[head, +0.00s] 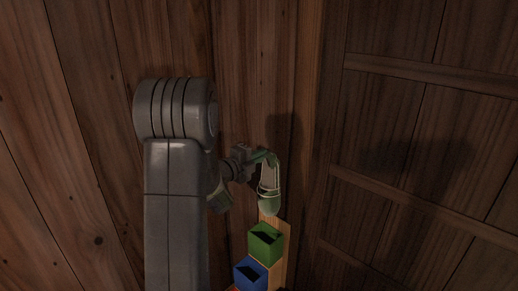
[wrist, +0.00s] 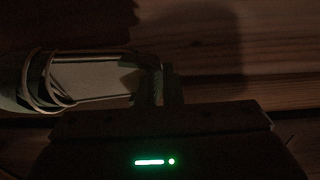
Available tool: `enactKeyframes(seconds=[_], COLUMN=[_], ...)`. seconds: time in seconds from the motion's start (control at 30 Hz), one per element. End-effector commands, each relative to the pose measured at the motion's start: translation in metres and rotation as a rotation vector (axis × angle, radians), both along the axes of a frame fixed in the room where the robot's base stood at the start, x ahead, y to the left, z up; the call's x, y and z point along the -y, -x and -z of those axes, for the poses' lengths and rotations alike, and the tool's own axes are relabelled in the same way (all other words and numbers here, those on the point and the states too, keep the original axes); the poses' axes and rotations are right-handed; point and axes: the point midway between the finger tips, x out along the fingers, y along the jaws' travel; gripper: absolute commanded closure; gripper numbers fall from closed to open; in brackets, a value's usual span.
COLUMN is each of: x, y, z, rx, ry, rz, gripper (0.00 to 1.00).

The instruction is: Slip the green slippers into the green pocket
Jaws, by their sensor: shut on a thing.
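The green slippers (head: 268,200) hang from my gripper (head: 262,157) in the head view, toes pointing down, with a pale band around them. My gripper is shut on their upper end. The green pocket (head: 266,243) is an open-topped box just below the slippers, fixed to a wooden board. The slippers look to be above its opening and apart from it, though the depth gap is hard to judge. In the wrist view the slippers (wrist: 90,75) extend to the left from the jaws; the view is dark and the fingertips are hard to make out.
A blue pocket (head: 250,274) sits below the green one, with a sliver of red at the bottom edge. The wooden board (head: 284,262) stands beside a panelled wooden wall (head: 420,150) with raised rails on the right.

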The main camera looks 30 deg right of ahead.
Motion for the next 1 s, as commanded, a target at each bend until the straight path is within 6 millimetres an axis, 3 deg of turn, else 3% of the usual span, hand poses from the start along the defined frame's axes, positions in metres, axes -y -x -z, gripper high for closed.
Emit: enactKeyframes(seconds=[0.37, 1.0], x=[0.0, 0.0], y=[-0.001, 0.0], z=[0.002, 0.039], rx=[0.006, 0.005], ry=[0.019, 0.02], rz=[-0.023, -0.021], gripper=[1.0, 1.0])
